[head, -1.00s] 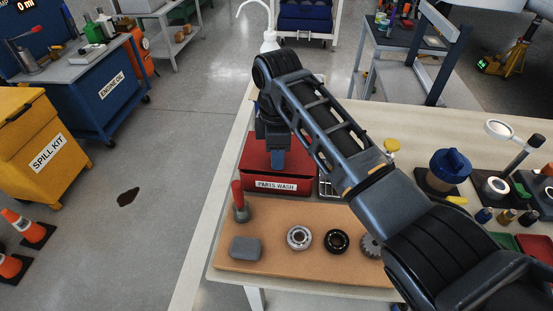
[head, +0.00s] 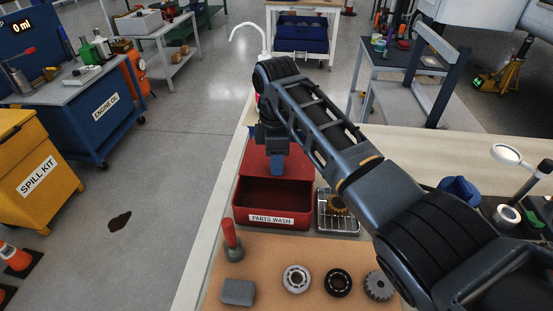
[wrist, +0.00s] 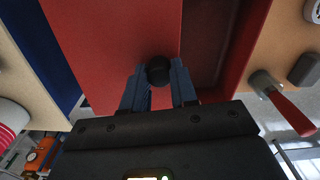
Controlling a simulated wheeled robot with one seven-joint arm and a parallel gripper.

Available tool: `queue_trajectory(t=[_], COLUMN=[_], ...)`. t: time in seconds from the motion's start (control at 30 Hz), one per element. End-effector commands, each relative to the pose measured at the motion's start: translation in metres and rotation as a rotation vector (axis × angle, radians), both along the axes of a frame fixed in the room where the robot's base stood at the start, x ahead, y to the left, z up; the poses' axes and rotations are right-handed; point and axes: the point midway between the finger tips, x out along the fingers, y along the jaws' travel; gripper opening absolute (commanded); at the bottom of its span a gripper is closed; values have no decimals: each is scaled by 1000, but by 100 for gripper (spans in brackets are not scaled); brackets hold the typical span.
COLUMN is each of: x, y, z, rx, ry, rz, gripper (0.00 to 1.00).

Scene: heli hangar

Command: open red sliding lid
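The red PARTS WASH tub (head: 240,213) stands on the bench beyond the cork mat. Its red sliding lid (head: 303,160) covers the back part, and the front part is open onto a dark red interior. In the wrist view the lid (wrist: 105,35) fills the left and middle, with the open strip to its right. My gripper (head: 277,166) is over the lid, fingers pointing down. In the wrist view my gripper (wrist: 160,80) has its fingers closed on both sides of the lid's black knob (wrist: 158,68).
A wire rack (head: 336,222) with a brass-coloured gear stands right of the tub. A red-handled brush (head: 231,240), a grey block (head: 238,291), bearings and a gear lie on the cork mat (head: 265,260) in front. A white curved spout (head: 250,35) rises behind the tub.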

Motion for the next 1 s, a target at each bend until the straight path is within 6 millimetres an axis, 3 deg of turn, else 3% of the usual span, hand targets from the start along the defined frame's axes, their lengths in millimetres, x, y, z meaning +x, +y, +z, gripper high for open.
queue_trajectory(t=[0.23, 0.57, 1.0], x=[0, 1, 1], y=[0, 0, 0], z=[0, 5, 67], rx=[0, 1, 2], ry=[-1, -2, -2], rz=[0, 0, 0], gripper=[52, 53, 53])
